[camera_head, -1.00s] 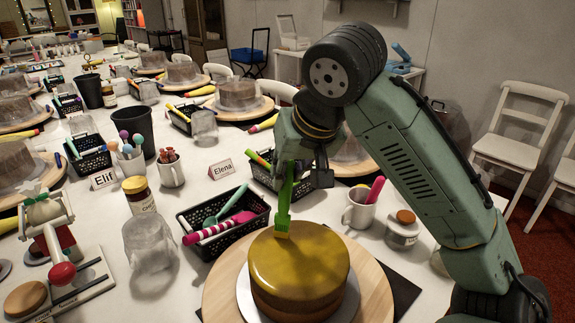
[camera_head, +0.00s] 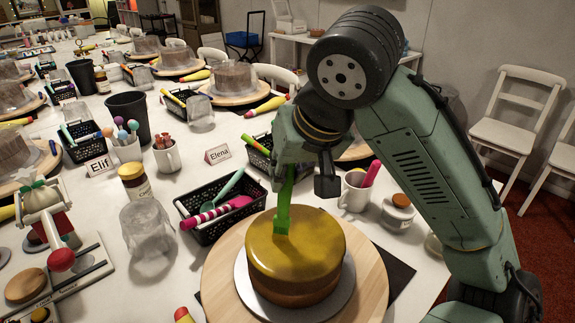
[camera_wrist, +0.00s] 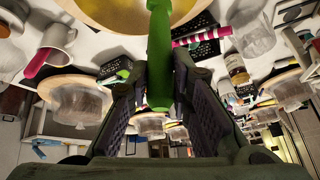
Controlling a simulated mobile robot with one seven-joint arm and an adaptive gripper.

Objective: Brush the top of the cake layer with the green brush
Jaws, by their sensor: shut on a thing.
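The cake layer (camera_head: 310,262) has a glossy yellow top and brown side. It sits on a white board (camera_head: 242,275) on a round wooden turntable (camera_head: 372,290) at the front. My gripper (camera_head: 292,168) is above the cake's far left part, shut on the green brush (camera_head: 283,208), which points down. The brush's lower end meets the cake top near its left far edge in the head view. In the wrist view, the brush (camera_wrist: 160,55) stands between the two fingers of my gripper (camera_wrist: 158,85), and its far end lies over the yellow top (camera_wrist: 190,12).
A black basket (camera_head: 215,228) with a pink striped tool stands left of the cake. A mug (camera_head: 355,192) and a lidded jar (camera_head: 397,213) stand to its right. A clear crumpled cover (camera_head: 147,235) is further left. Other cakes and baskets fill the far table.

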